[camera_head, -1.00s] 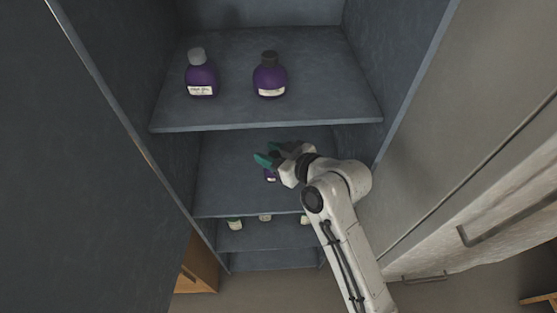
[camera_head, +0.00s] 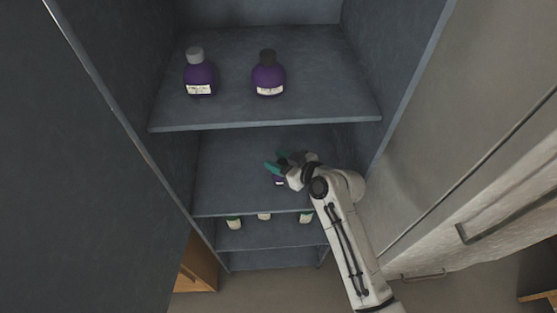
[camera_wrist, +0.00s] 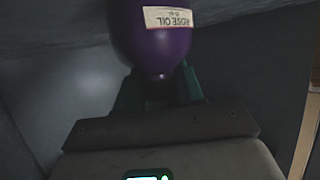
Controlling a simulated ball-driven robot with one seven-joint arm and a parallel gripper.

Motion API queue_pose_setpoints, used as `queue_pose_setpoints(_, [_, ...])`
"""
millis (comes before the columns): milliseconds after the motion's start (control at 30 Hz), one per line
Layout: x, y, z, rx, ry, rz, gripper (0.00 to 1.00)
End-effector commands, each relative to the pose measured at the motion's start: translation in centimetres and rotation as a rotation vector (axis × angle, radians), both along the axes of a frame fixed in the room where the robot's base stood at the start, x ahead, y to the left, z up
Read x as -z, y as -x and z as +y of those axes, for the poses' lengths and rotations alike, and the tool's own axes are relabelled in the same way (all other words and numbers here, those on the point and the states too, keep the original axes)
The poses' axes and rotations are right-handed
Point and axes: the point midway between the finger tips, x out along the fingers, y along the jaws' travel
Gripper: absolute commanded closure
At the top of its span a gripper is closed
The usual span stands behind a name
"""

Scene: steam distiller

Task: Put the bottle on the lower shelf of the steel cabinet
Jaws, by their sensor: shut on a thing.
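My gripper (camera_head: 279,168) is inside the steel cabinet, over the shelf (camera_head: 225,178) below the one with two purple bottles. It is shut on a purple bottle (camera_wrist: 155,45), labelled "ROSE OIL" as far as I can read, with the teal fingers on both sides of it in the wrist view. In the head view the held bottle (camera_head: 279,181) is mostly hidden by the gripper. I cannot tell whether its base touches the shelf.
On the shelf above stand a grey-capped purple bottle (camera_head: 200,75) and a dark-capped purple bottle (camera_head: 268,76). Several small bottles (camera_head: 234,223) stand on a shelf further down. The cabinet's side walls are close. The left part of my gripper's shelf is clear.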

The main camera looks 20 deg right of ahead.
Motion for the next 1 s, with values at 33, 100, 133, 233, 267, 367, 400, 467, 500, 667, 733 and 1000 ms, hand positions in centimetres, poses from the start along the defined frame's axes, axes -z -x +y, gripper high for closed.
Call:
queue_pose_setpoints(33, [0.1, 0.0, 0.0, 0.0, 0.0, -0.001, 1.0])
queue_pose_setpoints(100, [0.3, 0.0, 0.0, 0.0, 0.0, 0.0, 1.0])
queue_pose_setpoints(133, [0.2, 0.0, 0.0, 0.0, 0.0, 0.0, 0.6])
queue_pose_setpoints(233, [0.2, 0.0, 0.0, 0.0, 0.0, 0.0, 0.5])
queue_pose_setpoints(267, [0.2, 0.0, 0.0, 0.0, 0.0, 0.0, 0.48])
queue_pose_setpoints(367, [0.2, 0.0, 0.0, -0.001, 0.0, 0.0, 0.38])
queue_pose_setpoints(400, [0.2, 0.0, 0.0, 0.0, 0.0, 0.0, 0.37])
queue_pose_setpoints(467, [0.2, 0.0, 0.0, -0.001, 0.0, 0.0, 0.37])
queue_pose_setpoints(500, [0.2, 0.0, 0.0, -0.001, 0.0, 0.0, 0.37])
queue_pose_setpoints(667, [-0.1, 0.0, 0.0, -0.001, 0.0, 0.0, 0.37])
queue_pose_setpoints(733, [-0.1, 0.4, -0.2, 0.0, 0.0, 0.001, 0.37])
queue_pose_setpoints(1000, [-1.9, 4.4, -2.2, 0.001, 0.0, 0.0, 0.37])
